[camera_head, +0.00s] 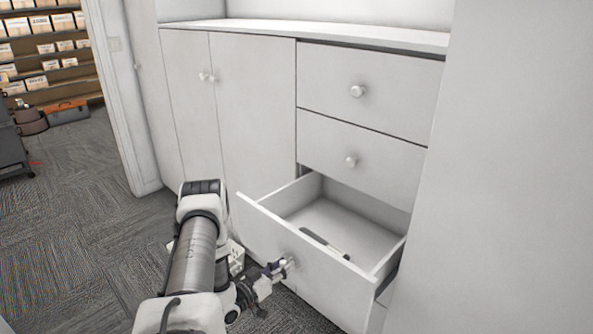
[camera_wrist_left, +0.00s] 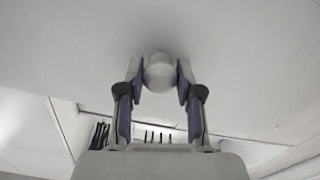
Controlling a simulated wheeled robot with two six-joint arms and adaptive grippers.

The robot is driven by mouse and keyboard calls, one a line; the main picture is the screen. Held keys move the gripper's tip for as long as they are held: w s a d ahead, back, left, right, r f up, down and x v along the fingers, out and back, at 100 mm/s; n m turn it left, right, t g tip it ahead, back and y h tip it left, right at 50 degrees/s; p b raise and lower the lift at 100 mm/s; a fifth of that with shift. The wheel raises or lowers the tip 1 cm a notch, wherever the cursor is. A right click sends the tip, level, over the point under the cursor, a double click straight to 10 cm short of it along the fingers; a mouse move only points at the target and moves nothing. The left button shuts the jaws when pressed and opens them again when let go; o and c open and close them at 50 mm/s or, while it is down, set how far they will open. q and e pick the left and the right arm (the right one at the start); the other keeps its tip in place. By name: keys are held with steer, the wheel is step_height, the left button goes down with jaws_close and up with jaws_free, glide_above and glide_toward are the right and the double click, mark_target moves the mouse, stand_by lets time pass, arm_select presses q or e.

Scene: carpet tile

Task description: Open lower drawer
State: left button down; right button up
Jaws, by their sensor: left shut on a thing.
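The lower drawer (camera_head: 358,221) of the white cabinet is pulled out, with its inside showing. A dark, slim object with a light end (camera_head: 324,242) lies on its floor. My left gripper (camera_head: 285,265) is at the drawer's front panel. In the left wrist view my left gripper (camera_wrist_left: 160,75) has its fingers on both sides of the round white knob (camera_wrist_left: 159,72) and is shut on it. In the head view the knob is mostly hidden by the fingers. My right gripper is not in view.
Two closed drawers with round knobs, the upper one (camera_head: 357,91) and the middle one (camera_head: 351,160), are above. Closed cabinet doors (camera_head: 255,125) stand to the left. Shelves with boxes (camera_head: 45,50) are at the far left.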

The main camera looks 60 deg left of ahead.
arm_select(q)
steer(key=shift+s+d, duration=0.15)
steer(key=shift+s, duration=0.4)
steer(key=c, duration=0.7)
jaws_free()
steer(key=shift+c, duration=0.2)
steer(key=v, duration=1.2)
steer(key=shift+w+d, duration=0.1)
